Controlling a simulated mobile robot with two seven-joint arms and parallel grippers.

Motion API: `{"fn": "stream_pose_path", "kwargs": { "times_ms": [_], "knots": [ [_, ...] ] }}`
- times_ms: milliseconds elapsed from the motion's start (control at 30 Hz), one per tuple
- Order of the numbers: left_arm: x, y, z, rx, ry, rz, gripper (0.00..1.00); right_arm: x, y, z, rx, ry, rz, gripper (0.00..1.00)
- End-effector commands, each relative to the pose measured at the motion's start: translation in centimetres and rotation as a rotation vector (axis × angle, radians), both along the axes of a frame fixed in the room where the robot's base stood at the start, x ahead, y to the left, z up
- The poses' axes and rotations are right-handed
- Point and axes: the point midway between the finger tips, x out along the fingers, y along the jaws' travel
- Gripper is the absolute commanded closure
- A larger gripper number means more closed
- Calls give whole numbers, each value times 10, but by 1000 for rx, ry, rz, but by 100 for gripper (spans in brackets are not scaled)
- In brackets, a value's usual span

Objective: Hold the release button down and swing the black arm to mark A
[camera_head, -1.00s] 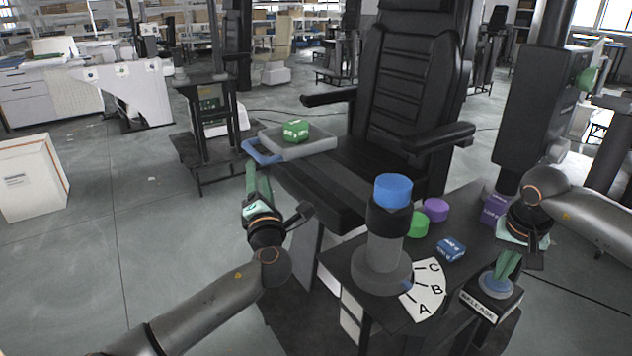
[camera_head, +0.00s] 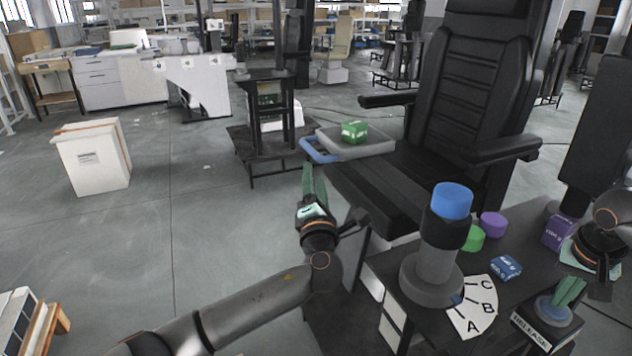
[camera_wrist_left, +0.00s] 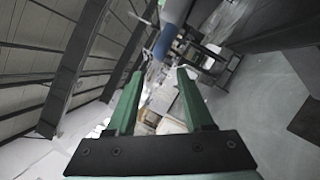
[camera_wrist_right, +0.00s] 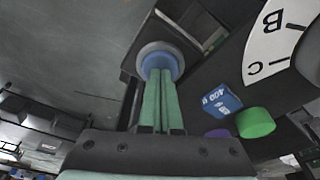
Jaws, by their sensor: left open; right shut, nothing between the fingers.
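The black arm (camera_head: 385,196) reaches from the grey column (camera_head: 436,266) with a blue cap (camera_head: 452,201) out to a grey tray with a blue handle (camera_head: 319,151). A white dial (camera_head: 474,309) lettered A, B, C lies at the column's foot. A small blue pointer (camera_head: 457,299) sits at its inner edge; I cannot tell its exact mark. My left gripper (camera_head: 313,168) is open just below the blue handle. My right gripper (camera_head: 568,292) is shut and empty, its tips at the blue release button (camera_wrist_right: 158,63) on a box labelled RELEASE. How far the button is pressed is unclear.
A green box (camera_head: 354,132) rides on the tray (camera_head: 360,148). A black chair (camera_head: 480,90) stands behind the arm. Blue (camera_head: 506,268), green (camera_head: 474,239) and purple (camera_head: 492,224) pieces lie on the dark table beside the column. Open floor (camera_head: 230,230) lies at the left.

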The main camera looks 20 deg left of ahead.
Motion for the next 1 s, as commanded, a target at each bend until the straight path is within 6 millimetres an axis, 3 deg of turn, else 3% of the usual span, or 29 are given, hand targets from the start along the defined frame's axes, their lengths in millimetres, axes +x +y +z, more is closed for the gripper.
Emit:
{"fn": "stream_pose_path", "kwargs": {
  "times_ms": [800,1000],
  "knots": [
    [0,0,55,0,0,0,48,0,0,65,0,-1,1,100],
    [0,0,59,0,0,0,48,0,0,71,0,0,1,100]
  ]
}}
